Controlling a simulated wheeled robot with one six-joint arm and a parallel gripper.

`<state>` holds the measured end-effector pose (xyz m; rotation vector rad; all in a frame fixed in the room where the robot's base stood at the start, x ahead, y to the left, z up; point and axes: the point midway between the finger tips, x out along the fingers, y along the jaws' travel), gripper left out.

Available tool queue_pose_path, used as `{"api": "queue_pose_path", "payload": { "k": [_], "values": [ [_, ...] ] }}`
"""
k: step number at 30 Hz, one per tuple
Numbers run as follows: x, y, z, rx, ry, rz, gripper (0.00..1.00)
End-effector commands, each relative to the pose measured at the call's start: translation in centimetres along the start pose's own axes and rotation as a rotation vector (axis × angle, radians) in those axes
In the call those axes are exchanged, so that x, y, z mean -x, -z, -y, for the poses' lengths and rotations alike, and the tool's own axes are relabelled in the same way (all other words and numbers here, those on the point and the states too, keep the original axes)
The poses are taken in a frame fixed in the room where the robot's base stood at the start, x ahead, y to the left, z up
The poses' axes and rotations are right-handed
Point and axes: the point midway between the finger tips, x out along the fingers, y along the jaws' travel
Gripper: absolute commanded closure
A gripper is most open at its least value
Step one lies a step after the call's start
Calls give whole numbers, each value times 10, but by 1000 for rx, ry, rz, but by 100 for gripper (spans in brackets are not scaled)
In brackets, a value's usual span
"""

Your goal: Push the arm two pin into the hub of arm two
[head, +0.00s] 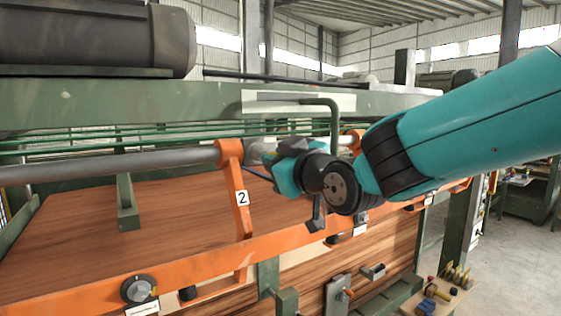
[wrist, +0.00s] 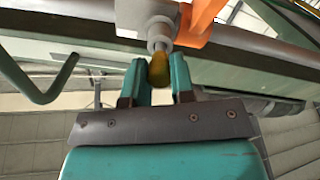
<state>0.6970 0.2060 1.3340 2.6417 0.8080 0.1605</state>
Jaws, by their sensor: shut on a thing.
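Arm two is the orange arm with the "2" label (head: 238,195), hanging from the grey shaft in the head view. Its orange part also shows at the top of the wrist view (wrist: 204,18). The grey hub (wrist: 160,30) sits beside it on the shaft. My gripper (wrist: 157,72) is shut on the amber head of the arm two pin (wrist: 158,70), between two teal fingers. The pin head is right at the hub's mouth, in line with it. In the head view my wrist hides the pin.
The grey shaft (head: 110,170) runs across in front of the green beam (head: 100,107). A bent green pipe (head: 335,120) stands close behind my wrist. An orange rail (head: 180,268) with a black knob (head: 138,289) crosses below, before the wood sheet (head: 90,230).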

Motion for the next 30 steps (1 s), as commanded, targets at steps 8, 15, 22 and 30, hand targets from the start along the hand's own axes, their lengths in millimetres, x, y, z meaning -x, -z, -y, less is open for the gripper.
{"api": "queue_pose_path", "payload": {
  "k": [8, 15, 22, 30],
  "values": [
    [-7, 0, 0, 0, 0, 0, 100],
    [-13, 0, 0, 0, 0, 0, 100],
    [-16, 0, 0, 0, 0, 0, 100],
    [-16, 0, 0, 0, 0, 0, 100]
  ]
}}
